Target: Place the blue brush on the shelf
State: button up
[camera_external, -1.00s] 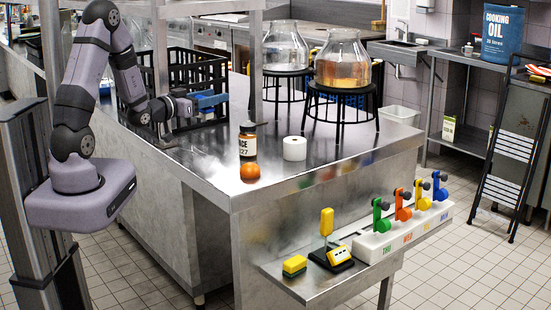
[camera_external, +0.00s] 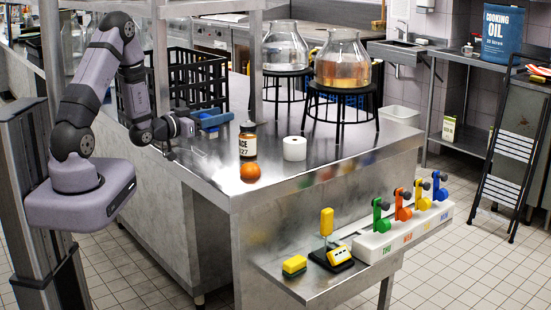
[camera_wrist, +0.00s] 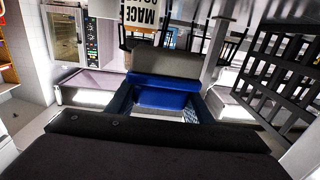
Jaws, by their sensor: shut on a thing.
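The blue brush (camera_external: 214,119) is at the tip of my gripper (camera_external: 193,126), low over the steel counter (camera_external: 205,163) in front of the black crate. I cannot tell whether it touches the counter. In the wrist view the blue body (camera_wrist: 160,91) of the brush lies between the grey finger surfaces, and my gripper is shut on it. Part of the brush is hidden by the fingers. A steel shelf (camera_external: 225,6) on posts above the counter shows at the top edge. A low steel ledge (camera_external: 303,284) juts from the counter's front.
The black crate (camera_external: 200,75) stands behind my gripper, with a post (camera_external: 160,60) near it. A labelled jar (camera_external: 248,143), an orange (camera_external: 250,172) and a white roll (camera_external: 295,148) stand to the right. Glass jars on black stands are farther back. The counter's front left is clear.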

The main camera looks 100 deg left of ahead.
jog(key=shift+f, duration=1.75)
jog(key=shift+f, duration=0.1)
jog(key=shift+f+p, duration=0.35)
jog(key=shift+f, duration=1.55)
jog(key=shift+f, duration=0.2)
jog(key=o, duration=1)
jog(key=shift+o, duration=0.2)
jog(key=shift+r, duration=0.1)
